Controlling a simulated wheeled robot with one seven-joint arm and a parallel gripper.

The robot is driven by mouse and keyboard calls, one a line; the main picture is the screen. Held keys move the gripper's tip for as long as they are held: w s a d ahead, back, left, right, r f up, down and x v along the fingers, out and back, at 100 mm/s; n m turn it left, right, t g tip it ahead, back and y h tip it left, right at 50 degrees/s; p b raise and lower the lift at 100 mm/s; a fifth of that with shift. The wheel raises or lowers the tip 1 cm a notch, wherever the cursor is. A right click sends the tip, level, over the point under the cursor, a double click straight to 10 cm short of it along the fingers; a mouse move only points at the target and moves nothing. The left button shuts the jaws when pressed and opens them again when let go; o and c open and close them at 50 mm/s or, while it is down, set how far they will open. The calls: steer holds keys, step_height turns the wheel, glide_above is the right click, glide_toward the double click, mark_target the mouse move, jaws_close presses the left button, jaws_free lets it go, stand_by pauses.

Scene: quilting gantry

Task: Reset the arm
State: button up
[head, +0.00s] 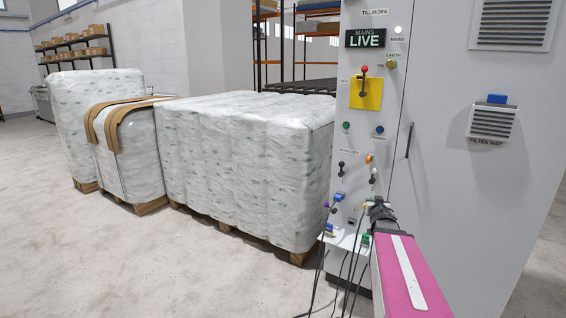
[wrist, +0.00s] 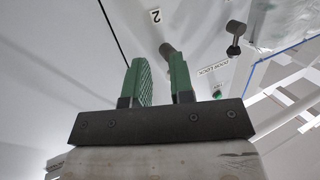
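My gripper (head: 380,212) is in front of the lower part of the grey control cabinet's panel (head: 360,138), at the end of my pink arm. In the wrist view my gripper (wrist: 158,72) has two green fingers standing apart with a gap between them, so it is open. A grey knobbed lever (wrist: 167,49) shows at the fingertips, partly hidden behind the right finger. I cannot tell whether they touch. Nothing is seen held.
A second lever (wrist: 235,32) stands right of the fingers, near a "DOOR LOCK" label (wrist: 212,77). Black cables (head: 341,268) hang below the panel. Wrapped pallets (head: 240,155) stand left of the cabinet. The floor (head: 120,265) at front left is clear.

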steer(key=s+a+f+n+g+y, duration=0.1)
steer(key=s+a+f+g, duration=0.7)
steer(key=s+a, duration=0.3)
steer(key=s+a+f+n+g+y, duration=0.1)
steer(key=s+a+f+g+y, duration=0.1)
steer(key=s+a+f+g, duration=0.6)
steer(key=s+a+f, duration=0.1)
steer(key=s+a, duration=0.2)
steer(key=shift+s+n, duration=0.25)
steer(key=shift+n, duration=0.05)
steer(key=shift+f, duration=0.1)
steer(key=shift+c, duration=0.3)
jaws_close()
